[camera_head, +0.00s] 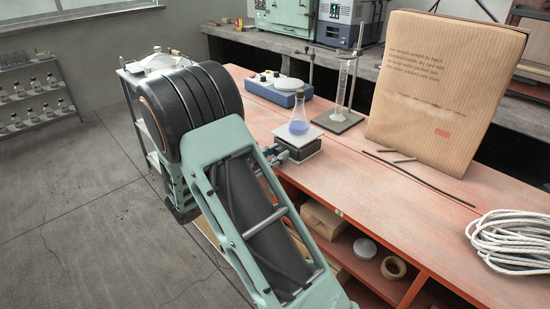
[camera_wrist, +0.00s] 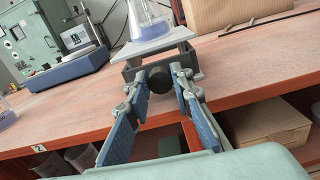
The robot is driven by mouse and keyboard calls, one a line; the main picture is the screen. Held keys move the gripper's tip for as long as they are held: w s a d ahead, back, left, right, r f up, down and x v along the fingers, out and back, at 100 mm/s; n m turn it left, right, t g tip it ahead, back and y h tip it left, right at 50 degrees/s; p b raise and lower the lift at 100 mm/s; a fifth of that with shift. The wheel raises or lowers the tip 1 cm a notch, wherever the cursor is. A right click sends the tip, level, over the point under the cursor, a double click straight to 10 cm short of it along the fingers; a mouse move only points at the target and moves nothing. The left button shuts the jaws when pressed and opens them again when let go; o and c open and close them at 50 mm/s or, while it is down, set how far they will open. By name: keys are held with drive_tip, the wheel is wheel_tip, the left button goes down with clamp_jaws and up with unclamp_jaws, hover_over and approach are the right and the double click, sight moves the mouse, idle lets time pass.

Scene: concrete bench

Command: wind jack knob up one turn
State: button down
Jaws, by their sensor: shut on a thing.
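The lab jack (camera_head: 303,154) stands near the front edge of the orange-brown bench, with a pale square top plate. It also shows in the wrist view (camera_wrist: 190,57). A conical flask (camera_head: 299,127) with blue-violet liquid stands upright on the plate; its lower part shows in the wrist view (camera_wrist: 150,24). The dark round jack knob (camera_wrist: 159,83) faces me on the front of the jack. My gripper (camera_wrist: 162,80) is shut on the knob, one finger on each side. In the head view, my gripper (camera_head: 281,158) is partly hidden by my arm.
A blue-and-white instrument (camera_head: 279,90) and a glass cylinder on a stand (camera_head: 342,90) are behind the jack. Open shelves (camera_head: 350,240) are below the bench top.

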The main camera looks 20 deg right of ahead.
drive_tip(key=m+b, duration=0.1)
drive_tip(key=m, duration=0.2)
drive_tip(key=shift+b, duration=0.35)
drive_tip(key=c, duration=1.7)
unclamp_jaws()
drive_tip(key=v, duration=1.2)
